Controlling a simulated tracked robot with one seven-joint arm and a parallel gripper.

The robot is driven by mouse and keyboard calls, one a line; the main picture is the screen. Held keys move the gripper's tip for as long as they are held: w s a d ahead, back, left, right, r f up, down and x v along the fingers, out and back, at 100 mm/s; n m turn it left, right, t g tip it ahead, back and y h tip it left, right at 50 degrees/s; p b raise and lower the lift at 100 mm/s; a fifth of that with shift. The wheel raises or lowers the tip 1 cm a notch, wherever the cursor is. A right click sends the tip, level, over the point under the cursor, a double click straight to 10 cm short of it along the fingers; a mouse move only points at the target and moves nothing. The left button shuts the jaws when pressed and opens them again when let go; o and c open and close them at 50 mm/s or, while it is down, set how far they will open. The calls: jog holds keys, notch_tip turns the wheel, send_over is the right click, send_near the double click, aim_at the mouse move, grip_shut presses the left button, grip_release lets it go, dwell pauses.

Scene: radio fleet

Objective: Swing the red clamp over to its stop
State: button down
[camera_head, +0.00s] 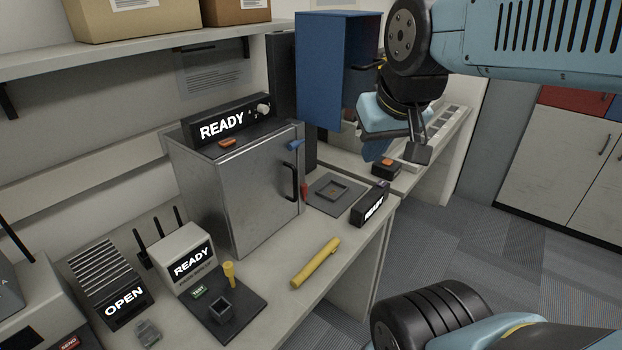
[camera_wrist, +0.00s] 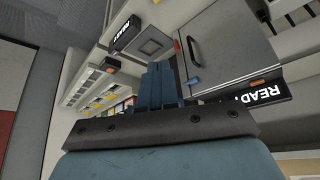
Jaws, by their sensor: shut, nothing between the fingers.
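The red clamp (camera_head: 304,187) is a small upright red piece at the left edge of a grey fixture plate (camera_head: 321,201), beside the metal cabinet. It also shows in the wrist view (camera_wrist: 177,46), small, between the plate and the cabinet door. Its stop cannot be made out. My gripper (camera_head: 373,154) is raised at the upper right, above the bench and to the right of the clamp, apart from it. Its blue fingers (camera_wrist: 160,72) are shut and empty in the wrist view.
The metal cabinet (camera_head: 220,195) has a black handle and a blue latch (camera_head: 295,145). A blue box (camera_head: 330,75) is mounted above. A black READY display (camera_head: 370,204) stands at the bench edge. A yellow tool (camera_head: 316,262) lies in front. A black box with an orange button (camera_head: 386,171) is below my gripper.

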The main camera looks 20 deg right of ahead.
jog(key=w+d+f+m+g+y, duration=0.1)
jog(key=w+d+f+y, duration=0.3)
jog(key=w+f, duration=0.5)
jog(key=w+d+f+m+g+y, duration=0.1)
jog(key=w+d+f+m+y, duration=0.2)
jog(key=w+d+f, duration=0.3)
jog(key=w+f+y, duration=0.1)
jog(key=w+f, duration=0.3)
jog(key=w, duration=0.5)
jog(key=shift+f+y, duration=0.3)
jog(key=shift+y, duration=0.1)
jog(key=shift+f, duration=0.1)
send_near(304, 192)
notch_tip(304, 192, down, 5)
jog(key=w+a, duration=0.2)
jog(key=shift+w+a, duration=0.2)
jog(key=shift+a, duration=0.2)
